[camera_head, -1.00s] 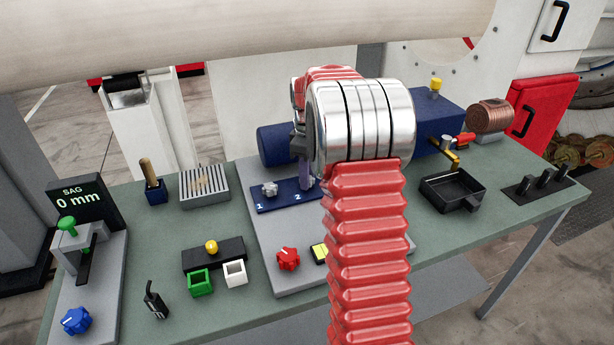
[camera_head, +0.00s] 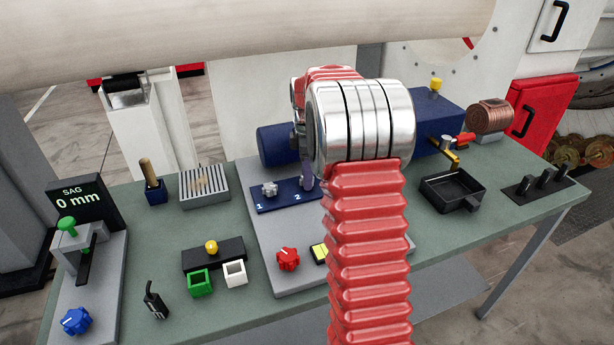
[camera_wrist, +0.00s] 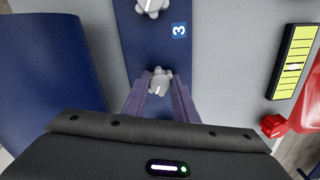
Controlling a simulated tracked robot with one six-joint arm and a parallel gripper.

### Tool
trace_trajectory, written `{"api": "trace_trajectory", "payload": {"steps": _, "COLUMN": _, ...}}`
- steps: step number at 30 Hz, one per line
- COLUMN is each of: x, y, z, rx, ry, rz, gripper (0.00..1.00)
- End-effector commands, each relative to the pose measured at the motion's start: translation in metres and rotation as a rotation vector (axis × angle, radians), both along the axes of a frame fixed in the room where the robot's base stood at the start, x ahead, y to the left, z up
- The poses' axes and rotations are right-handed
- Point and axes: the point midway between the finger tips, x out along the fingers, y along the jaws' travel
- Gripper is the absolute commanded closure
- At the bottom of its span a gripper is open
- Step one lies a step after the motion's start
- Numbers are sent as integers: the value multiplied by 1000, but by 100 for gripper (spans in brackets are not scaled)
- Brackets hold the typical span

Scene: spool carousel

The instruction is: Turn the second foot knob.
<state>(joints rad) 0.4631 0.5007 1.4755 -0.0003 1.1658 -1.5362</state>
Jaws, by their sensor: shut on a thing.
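My gripper (camera_wrist: 160,95) points down at the blue strip (camera_wrist: 134,60), its two purple fingers on either side of a light grey lobed knob (camera_wrist: 160,78). The fingers are shut on this knob. In the wrist view a second grey knob (camera_wrist: 152,6) sits further along the strip, beside the label 3. In the head view my gripper (camera_head: 306,180) is at the label 2 and hides the knob there. The first grey knob (camera_head: 270,189) shows clear of the gripper, near the label 1.
A red knob (camera_head: 288,259) and a yellow gauge (camera_wrist: 295,62) are on the grey plate near the strip. A blue cylinder (camera_head: 273,146) lies behind it. A slotted grey block (camera_head: 204,187) stands to the left. My red arm hides part of the bench.

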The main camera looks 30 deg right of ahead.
Motion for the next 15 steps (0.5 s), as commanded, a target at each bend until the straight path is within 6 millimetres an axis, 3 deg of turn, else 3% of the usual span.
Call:
{"api": "trace_trajectory", "payload": {"steps": 4, "x": 3, "y": 2, "z": 2, "rx": 1, "ry": -7, "rz": 0, "gripper": 96}}
{"api": "trace_trajectory", "payload": {"steps": 5, "x": 3, "y": 2, "z": 2, "rx": 1, "ry": -7, "rz": 0, "gripper": 72}}
{"api": "trace_trajectory", "payload": {"steps": 12, "x": 1, "y": 1, "z": 1, "rx": 0, "ry": -4, "rz": -1, "gripper": 55}}
{"api": "trace_trajectory", "payload": {"steps": 15, "x": 1, "y": 1, "z": 1, "rx": 0, "ry": -2, "rz": -1, "gripper": 55}}
